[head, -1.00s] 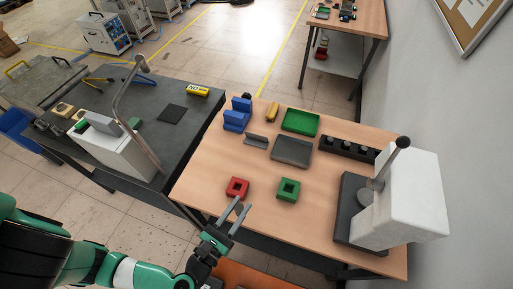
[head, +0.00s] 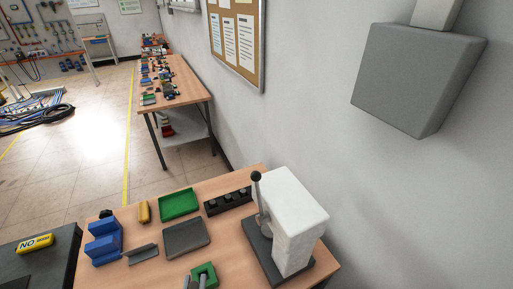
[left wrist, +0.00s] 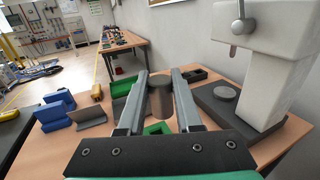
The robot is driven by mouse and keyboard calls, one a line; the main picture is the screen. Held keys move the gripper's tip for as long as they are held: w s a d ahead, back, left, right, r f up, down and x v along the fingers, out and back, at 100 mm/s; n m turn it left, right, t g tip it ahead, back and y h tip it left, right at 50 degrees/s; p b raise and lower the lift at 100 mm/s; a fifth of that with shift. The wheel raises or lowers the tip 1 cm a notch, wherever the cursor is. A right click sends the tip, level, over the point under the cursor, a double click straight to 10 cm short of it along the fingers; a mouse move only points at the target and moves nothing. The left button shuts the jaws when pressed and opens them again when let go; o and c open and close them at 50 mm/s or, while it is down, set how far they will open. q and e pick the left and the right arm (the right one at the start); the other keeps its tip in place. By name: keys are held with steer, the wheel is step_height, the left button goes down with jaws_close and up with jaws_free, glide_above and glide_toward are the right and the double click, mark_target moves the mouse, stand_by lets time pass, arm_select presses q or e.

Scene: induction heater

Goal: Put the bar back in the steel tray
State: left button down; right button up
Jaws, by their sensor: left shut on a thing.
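In the left wrist view the left gripper (left wrist: 165,75) is shut on the bar (left wrist: 160,100), a short dark grey cylinder held upright between the fingers. The steel tray (head: 186,238), a flat grey tray, lies on the wooden table beyond the fingertips and looks empty. In the left wrist view the fingers and bar hide most of that area. My right gripper is out of view.
A green tray (head: 179,204) lies behind the steel tray. A blue block (head: 104,243), a grey angle piece (head: 142,254) and a yellow piece (head: 144,212) stand left. A black holder (head: 228,201) and a white press (head: 296,225) stand right. The green block (head: 207,269) is in front.

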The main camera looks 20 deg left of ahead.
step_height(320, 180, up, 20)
steer(key=p, duration=2)
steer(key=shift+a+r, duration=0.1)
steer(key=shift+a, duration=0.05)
